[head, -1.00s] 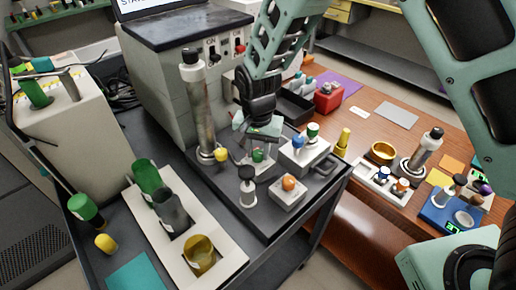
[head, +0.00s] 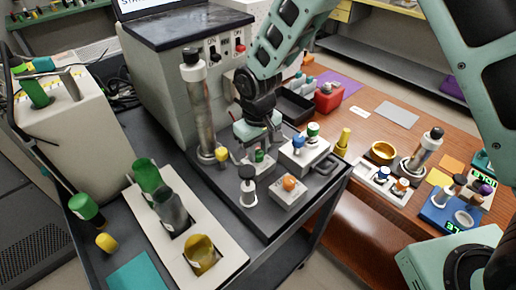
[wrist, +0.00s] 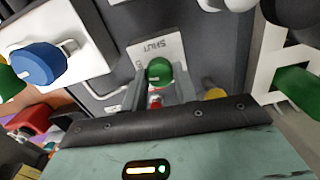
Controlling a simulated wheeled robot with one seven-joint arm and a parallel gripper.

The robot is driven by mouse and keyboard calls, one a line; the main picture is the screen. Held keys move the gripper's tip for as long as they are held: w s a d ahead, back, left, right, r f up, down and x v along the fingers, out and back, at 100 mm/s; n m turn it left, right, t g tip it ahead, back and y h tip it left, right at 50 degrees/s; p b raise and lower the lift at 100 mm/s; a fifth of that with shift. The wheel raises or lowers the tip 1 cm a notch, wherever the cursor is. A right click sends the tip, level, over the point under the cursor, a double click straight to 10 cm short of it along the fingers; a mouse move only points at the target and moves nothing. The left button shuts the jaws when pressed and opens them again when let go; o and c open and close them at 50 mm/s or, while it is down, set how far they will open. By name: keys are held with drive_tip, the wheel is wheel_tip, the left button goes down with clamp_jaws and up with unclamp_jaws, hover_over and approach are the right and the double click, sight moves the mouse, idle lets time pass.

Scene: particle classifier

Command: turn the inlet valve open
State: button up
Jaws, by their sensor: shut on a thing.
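A green round valve knob (head: 259,156) stands on a light plate on the dark cart top, beside the tall metal cylinder. In the wrist view the green knob (wrist: 158,70) sits between my two fingers, and the plate (wrist: 152,46) behind it bears the word SHUT. My gripper (wrist: 159,88) is shut on this knob from above. In the head view my gripper (head: 256,147) partly hides the knob and its plate. A small red part shows below the knob between the fingers. No readable label names this valve as the inlet.
A white block with a blue knob (head: 298,142) stands close right. A block with an orange knob (head: 289,183) and a black-topped post (head: 248,190) stand in front. A yellow knob (head: 221,154) and the metal cylinder (head: 200,105) are close left.

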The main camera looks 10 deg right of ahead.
sight(258, 152)
drive_tip(key=shift+n, duration=1.2)
drive_tip(key=o, duration=1)
drive_tip(key=shift+r, duration=0.15)
wheel_tip(258, 152, up, 17)
drive_tip(key=shift+r+b, duration=0.1)
drive_tip(key=shift+b, duration=0.8)
